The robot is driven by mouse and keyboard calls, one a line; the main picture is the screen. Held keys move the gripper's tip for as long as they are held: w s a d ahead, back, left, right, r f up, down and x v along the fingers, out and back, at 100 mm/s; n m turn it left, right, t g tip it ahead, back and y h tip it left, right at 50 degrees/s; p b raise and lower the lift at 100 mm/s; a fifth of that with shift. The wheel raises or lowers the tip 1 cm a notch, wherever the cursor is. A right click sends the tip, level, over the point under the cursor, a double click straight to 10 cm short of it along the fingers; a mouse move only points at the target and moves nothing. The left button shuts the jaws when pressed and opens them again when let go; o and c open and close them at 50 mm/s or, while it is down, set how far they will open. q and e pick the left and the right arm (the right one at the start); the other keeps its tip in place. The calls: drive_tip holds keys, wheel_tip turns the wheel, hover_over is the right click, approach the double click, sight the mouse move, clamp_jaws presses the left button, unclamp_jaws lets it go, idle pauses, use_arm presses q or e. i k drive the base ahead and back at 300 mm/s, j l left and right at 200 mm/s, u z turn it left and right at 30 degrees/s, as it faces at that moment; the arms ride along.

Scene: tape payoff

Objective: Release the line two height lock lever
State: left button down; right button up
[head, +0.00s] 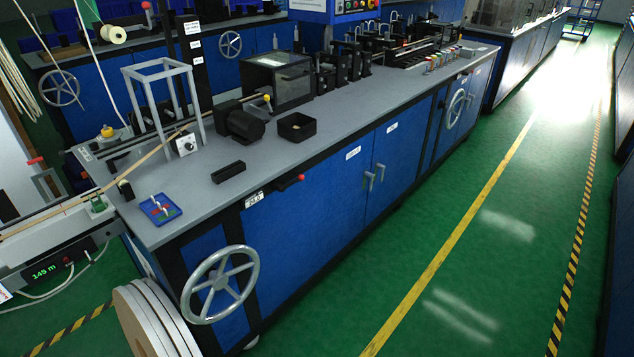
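A short black lever with a red end (290,184) sticks out from the front edge of the near workbench (330,130). A small white label plate (254,199) is beside it; its text is too small to read. A large grey handwheel (220,285) is on the bench's front below and left of the lever. I cannot tell from the frame whether the lever is locked or which line it belongs to. Neither of my grippers is in view.
Blue cabinet doors (335,190) line the bench front. Large white reels (150,318) stand on the floor at lower left. The green floor right of the bench is clear, with a yellow line (455,235).

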sight(292, 183)
drive_tip(key=i+l+z, duration=0.1)
drive_tip(key=i+z, duration=0.2)
drive_tip(key=i, duration=0.3)
drive_tip(key=i+z, duration=0.35)
drive_tip(key=i, duration=0.25)
